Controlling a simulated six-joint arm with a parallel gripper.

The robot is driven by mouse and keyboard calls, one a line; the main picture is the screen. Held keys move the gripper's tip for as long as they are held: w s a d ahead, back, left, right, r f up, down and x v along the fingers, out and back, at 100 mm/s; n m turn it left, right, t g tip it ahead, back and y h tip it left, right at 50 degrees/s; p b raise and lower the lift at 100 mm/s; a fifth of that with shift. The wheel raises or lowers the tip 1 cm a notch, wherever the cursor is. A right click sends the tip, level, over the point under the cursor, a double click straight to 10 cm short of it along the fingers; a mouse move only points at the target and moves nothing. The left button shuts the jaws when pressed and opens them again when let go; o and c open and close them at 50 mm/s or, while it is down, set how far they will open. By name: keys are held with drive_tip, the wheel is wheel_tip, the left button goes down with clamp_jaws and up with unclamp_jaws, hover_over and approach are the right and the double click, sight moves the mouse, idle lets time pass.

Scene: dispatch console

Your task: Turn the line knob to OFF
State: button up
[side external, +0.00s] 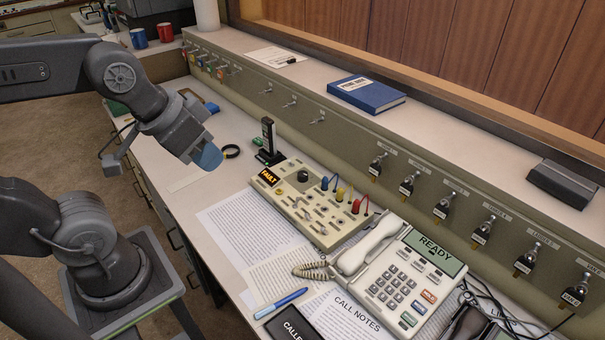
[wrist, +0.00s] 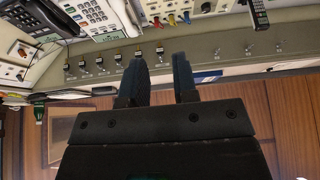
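A beige console box (side external: 290,208) sits on the desk with a lit orange FAULT display (side external: 268,177). A round black knob (side external: 303,175) is on its top near the far edge; its labels and pointer are too small to read, so I cannot tell its setting. The knob also shows at the top edge of the wrist view (wrist: 206,7). My gripper (side external: 208,157) is in the air to the left of the box, apart from it. In the wrist view my gripper's two dark fingers (wrist: 160,58) stand apart with nothing between them.
Papers (side external: 240,225) and a blue pen (side external: 281,303) lie in front. A ledge with a blue book (side external: 367,94) runs behind.

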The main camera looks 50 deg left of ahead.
drive_tip(key=shift+o, duration=0.8)
drive_tip(key=shift+w+r, duration=0.15)
drive_tip(key=shift+w, duration=0.1)
drive_tip(key=o, duration=0.4)
drive_tip(key=w+m, duration=0.1)
drive_tip(key=w, duration=0.2)
drive_tip(key=w+a+m+g, duration=0.1)
drive_tip(key=w+m, duration=0.1)
drive_tip(key=w, duration=0.1)
drive_tip(key=w+a+r+m, duration=0.1)
drive_tip(key=w, duration=0.2)
drive_tip(key=shift+w+a+m, duration=0.1)
drive_tip(key=shift+a+m, duration=0.1)
drive_tip(key=shift+m, duration=0.1)
drive_tip(key=m+g, duration=0.4)
drive_tip(key=m, duration=0.9)
hover_over(303, 174)
wheel_tip(303, 174, down, 19)
wheel_tip(303, 174, down, 13)
drive_tip(key=shift+f, duration=0.1)
drive_tip(key=c, duration=0.9)
